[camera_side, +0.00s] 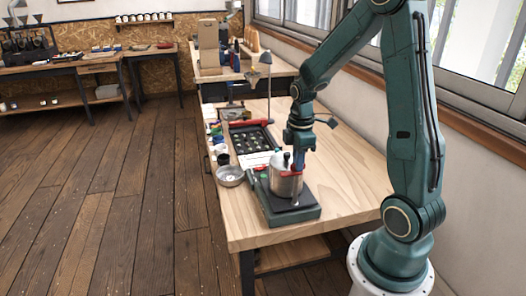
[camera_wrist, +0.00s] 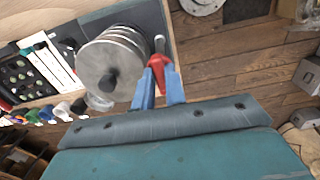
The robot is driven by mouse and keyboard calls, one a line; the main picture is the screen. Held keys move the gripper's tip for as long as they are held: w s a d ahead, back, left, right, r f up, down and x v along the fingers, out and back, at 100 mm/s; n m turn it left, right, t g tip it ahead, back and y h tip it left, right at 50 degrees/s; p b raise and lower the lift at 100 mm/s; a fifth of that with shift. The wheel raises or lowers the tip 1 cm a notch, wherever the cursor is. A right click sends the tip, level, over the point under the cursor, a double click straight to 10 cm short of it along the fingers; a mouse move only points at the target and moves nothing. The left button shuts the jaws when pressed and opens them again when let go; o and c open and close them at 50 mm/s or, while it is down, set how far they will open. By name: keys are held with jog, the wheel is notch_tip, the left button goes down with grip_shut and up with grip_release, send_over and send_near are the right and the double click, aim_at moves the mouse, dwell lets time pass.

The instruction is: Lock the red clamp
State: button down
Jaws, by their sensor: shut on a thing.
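The red clamp (camera_wrist: 164,72) is between the blue fingertips of my gripper (camera_wrist: 158,82) in the wrist view. My gripper is shut on it. In the side view the red clamp (camera_side: 290,173) shows as a small red strip at the front of a silver metal canister (camera_side: 283,184). My gripper (camera_side: 298,172) points down there, close against the canister. The canister has a dark knob on its lid and stands on a green base (camera_side: 292,214) with a dark top. Whether the clamp is locked, I cannot tell.
A metal bowl (camera_side: 230,176) stands left of the base, near the table edge. A black tray (camera_side: 252,139) and several small coloured items lie behind it. A lamp (camera_side: 266,58) stands farther back. The wooden table (camera_side: 345,180) is clear at the right.

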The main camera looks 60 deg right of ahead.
jog(key=shift+m, duration=0.3)
jog(key=m, duration=0.3)
jog(key=shift+m, duration=0.3)
jog(key=m, duration=0.4)
jog(key=shift+m, duration=0.3)
jog(key=m, duration=0.4)
jog(key=shift+m, duration=2.5)
jog(key=c, duration=1.4)
grip_release()
jog(key=shift+c, duration=0.2)
jog(key=shift+r, duration=0.2)
